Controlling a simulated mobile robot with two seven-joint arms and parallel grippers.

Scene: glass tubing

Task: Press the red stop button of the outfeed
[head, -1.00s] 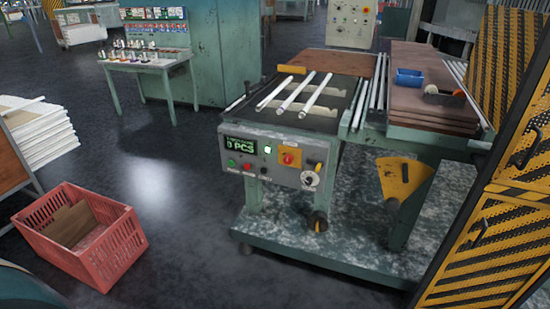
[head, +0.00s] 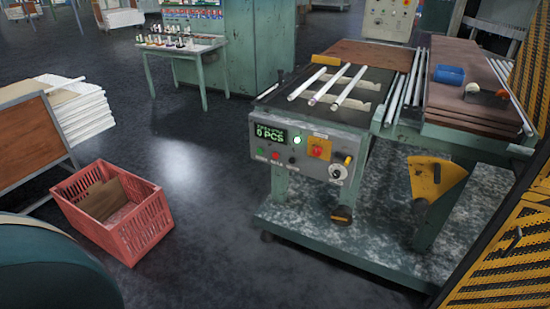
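The outfeed machine has a grey control panel (head: 327,168) on its front face. A smaller red button (head: 275,156) is at the lower left of the panel, beside a small green button (head: 260,150). A green display (head: 271,134) reads 0 PCS, and a lit green lamp (head: 296,140) is to its right. A dark knob with a light ring (head: 338,172) is at the panel's right end. The labels are too small to read. Neither gripper shows.
Several white glass tubes (head: 322,87) lie across the machine's top. A red crate (head: 112,212) with cardboard stands on the floor at left. Yellow-black guard panels (head: 500,240) close off the right. The dark floor (head: 215,220) between crate and machine is clear.

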